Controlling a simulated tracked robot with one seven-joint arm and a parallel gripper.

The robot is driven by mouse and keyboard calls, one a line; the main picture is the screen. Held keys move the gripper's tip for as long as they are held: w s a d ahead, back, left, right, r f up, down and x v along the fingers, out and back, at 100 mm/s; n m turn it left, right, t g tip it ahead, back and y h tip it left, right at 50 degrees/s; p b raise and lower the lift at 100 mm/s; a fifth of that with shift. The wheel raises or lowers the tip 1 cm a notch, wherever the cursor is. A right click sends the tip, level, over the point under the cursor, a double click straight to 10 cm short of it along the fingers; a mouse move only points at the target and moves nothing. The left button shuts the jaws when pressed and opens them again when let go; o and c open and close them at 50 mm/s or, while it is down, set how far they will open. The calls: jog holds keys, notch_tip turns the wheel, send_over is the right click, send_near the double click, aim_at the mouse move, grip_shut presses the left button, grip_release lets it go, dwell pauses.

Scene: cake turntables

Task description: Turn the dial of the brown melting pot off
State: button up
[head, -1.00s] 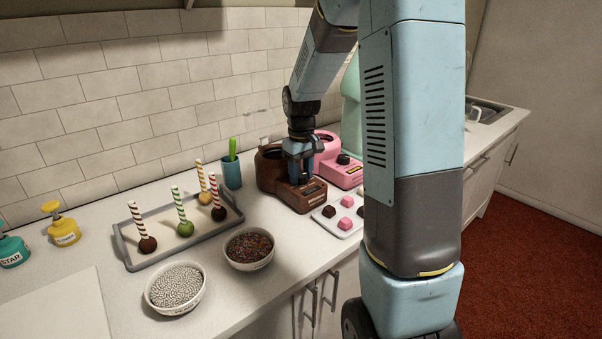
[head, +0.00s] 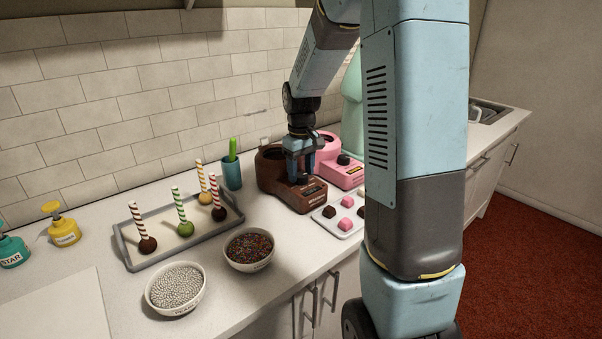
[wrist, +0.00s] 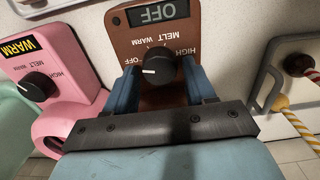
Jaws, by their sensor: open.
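The brown melting pot (head: 285,190) stands on the counter against the tiled wall. In the wrist view its front panel (wrist: 125,45) shows a display reading OFF. Its black dial (wrist: 160,62) has a white mark pointing to the left of the picture. My gripper (wrist: 162,82) is open, with one blue finger on each side of the dial; whether either finger touches it I cannot tell. In the head view my gripper (head: 303,178) is over the pot's front panel and hides the dial.
A pink melting pot (head: 343,172), its display reading WARM in the wrist view (wrist: 22,47), stands close to the right. A tray of chocolates (head: 326,219) lies in front. A grey tray with cake pops (head: 130,258), a blue cup (head: 232,174) and two bowls (head: 262,266) are to the left.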

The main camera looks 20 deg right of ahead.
aim_at(301, 175)
notch_tip(301, 175, up, 13)
dwell(0.4)
jog(key=shift+f, duration=0.15)
jog(key=s+a+r+m+t, duration=0.2)
jog(key=s, duration=1.1)
jog(key=s+a+r+m+t, duration=0.1)
jog(key=s+a+r+t, duration=0.1)
jog(key=s, duration=1.1)
jog(key=shift+s+a+r+m+t, duration=0.15)
jog(key=shift+a+m+t, duration=0.3)
jog(key=shift+t, duration=0.35)
jog(key=shift+c, duration=0.2)
